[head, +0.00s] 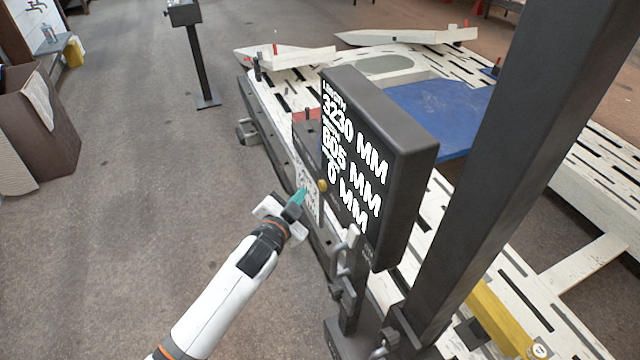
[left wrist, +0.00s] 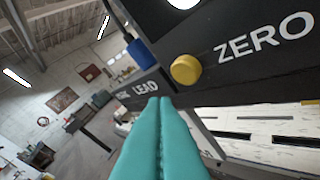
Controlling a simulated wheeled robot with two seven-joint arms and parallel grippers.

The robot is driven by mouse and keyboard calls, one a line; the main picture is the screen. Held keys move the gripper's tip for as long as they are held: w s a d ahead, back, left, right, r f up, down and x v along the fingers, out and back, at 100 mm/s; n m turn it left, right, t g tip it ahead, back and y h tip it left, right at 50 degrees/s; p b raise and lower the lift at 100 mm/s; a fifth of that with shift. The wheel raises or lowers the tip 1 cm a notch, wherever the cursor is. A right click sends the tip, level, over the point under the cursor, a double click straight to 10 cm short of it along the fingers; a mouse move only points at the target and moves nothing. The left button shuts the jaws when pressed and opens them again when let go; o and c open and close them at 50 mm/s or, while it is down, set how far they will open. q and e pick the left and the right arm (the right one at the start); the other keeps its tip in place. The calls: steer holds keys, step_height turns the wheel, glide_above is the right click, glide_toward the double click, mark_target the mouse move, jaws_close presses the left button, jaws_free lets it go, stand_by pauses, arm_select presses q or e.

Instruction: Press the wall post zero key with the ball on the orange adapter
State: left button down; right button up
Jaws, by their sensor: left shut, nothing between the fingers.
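The display post's dark box (head: 405,130) stands at the bench, its white digits facing left. A round yellow key (head: 322,185) sits at its lower edge. In the left wrist view the yellow key (left wrist: 186,70) is beside the word ZERO on a dark panel. My left gripper (head: 301,194) has teal fingers shut with nothing between them. In the left wrist view its fingertips (left wrist: 162,101) appear just below and left of the key; whether they touch the panel I cannot tell. I see no orange adapter or ball in either view. My right gripper is not in view.
A white slotted frame bench (head: 290,95) with a blue panel (head: 435,110) lies behind the display. A thick dark post (head: 515,170) rises at the right. A blue part (left wrist: 141,53) hangs near the LEAD label. Floor at left is open.

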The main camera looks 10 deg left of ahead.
arm_select(q)
steer(key=s+a, duration=0.1)
steer(key=s+a+p, duration=0.1)
steer(key=shift+a, duration=0.4)
stand_by(0.6)
steer(key=s+a+f+n+g+y+b, duration=0.1)
steer(key=s+a+f+g, duration=0.3)
steer(key=f, duration=0.8)
steer(key=s+d+f+n+g+y+b, duration=0.1)
steer(key=s+f+n+b, duration=0.1)
steer(key=s+f, duration=0.8)
steer(key=s+a+f+n+g+y+b, duration=0.1)
steer(key=s+a+f+g, duration=0.15)
steer(key=f, duration=1.25)
steer(key=s+f+n+g+b, duration=0.1)
steer(key=s+f+g, duration=0.1)
steer(key=s+f, duration=0.4)
steer(key=s+f+n+g+b, duration=0.1)
steer(key=s+f+g, duration=0.2)
steer(key=s, duration=1.2)
steer(key=s+f+n+g, duration=0.1)
steer(key=s+f+g, duration=0.1)
steer(key=s+f, duration=0.8)
steer(key=shift+s+b, duration=0.4)
steer(key=shift+s, duration=0.3)
